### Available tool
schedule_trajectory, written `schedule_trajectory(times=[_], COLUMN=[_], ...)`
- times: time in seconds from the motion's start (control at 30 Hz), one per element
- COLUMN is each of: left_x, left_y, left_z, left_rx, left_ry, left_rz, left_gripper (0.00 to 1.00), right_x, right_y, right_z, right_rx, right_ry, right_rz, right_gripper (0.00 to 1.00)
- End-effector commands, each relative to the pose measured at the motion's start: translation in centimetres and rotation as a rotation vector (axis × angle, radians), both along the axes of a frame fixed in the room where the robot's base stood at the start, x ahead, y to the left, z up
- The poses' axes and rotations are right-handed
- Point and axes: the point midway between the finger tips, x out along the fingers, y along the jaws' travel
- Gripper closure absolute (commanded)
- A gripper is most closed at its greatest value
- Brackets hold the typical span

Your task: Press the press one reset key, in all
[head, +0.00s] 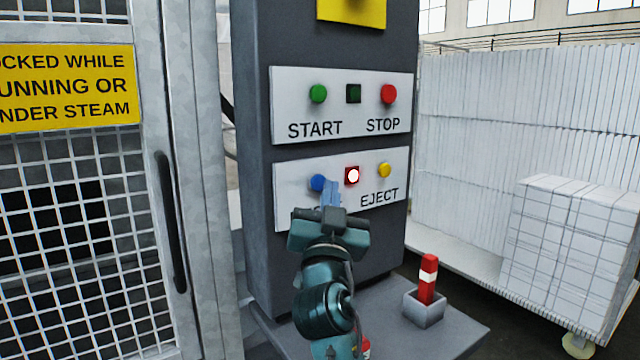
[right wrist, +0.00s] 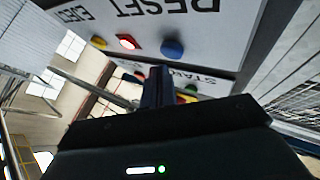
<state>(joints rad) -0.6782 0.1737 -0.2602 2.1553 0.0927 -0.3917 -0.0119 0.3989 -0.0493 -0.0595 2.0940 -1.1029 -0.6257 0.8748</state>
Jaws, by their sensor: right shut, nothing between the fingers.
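The blue reset key (head: 317,182) is on the lower white panel (head: 290,212) of the grey control column. My right gripper (head: 331,186) is shut and empty, its fingertips just right of the blue key and overlapping its edge in the head view. The gripper hides most of the label under the key. In the right wrist view the blue key (right wrist: 172,48) sits just beyond the fingertips (right wrist: 158,72), beside the upside-down word RESET. I cannot tell whether they touch. A lit red lamp (head: 352,175) and a yellow eject key (head: 384,170) are to the right. My left gripper is not in view.
The upper panel (head: 342,107) has a green start key (head: 318,94), a dark lamp (head: 353,93) and a red stop key (head: 388,94). A mesh door with a black handle (head: 171,222) stands left. A red-and-white post (head: 428,279) stands right, before stacked white blocks (head: 565,235).

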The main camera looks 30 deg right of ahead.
Motion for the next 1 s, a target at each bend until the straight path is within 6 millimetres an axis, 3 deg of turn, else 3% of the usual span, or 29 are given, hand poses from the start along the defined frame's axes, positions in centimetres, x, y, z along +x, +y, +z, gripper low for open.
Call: schedule_trajectory(times=[1.0], left_x=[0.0], left_y=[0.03], left_z=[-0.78], left_rx=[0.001], left_ry=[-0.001], left_rz=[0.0], left_gripper=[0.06], right_x=[0.9], right_y=[0.08], right_z=[-0.01], right_rx=[0.0], right_ry=[0.0], right_rz=[0.0], right_gripper=[1.0])
